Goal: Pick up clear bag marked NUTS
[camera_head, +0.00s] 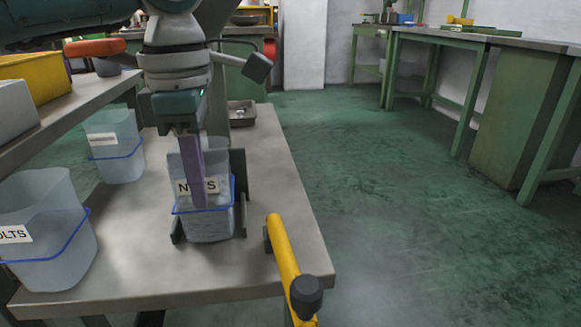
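The clear bag marked NUTS (215,222) stands upright on the grey table, with a blue band around it and a white label. It sits against a dark bracket (239,178). My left gripper (198,200) comes down from above, and a purple-grey finger lies across the front of the bag, covering the middle of the label. Only this finger shows clearly, so I cannot tell how far apart the fingers are or whether they grip the bag. My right gripper is not in view.
A clear bag marked with a partly cut-off label ending in OLTS (45,270) and another clear bag (117,160) stand to the left on the table (275,185). A yellow bar with a black knob (285,255) is at the near right corner. Green floor is open to the right.

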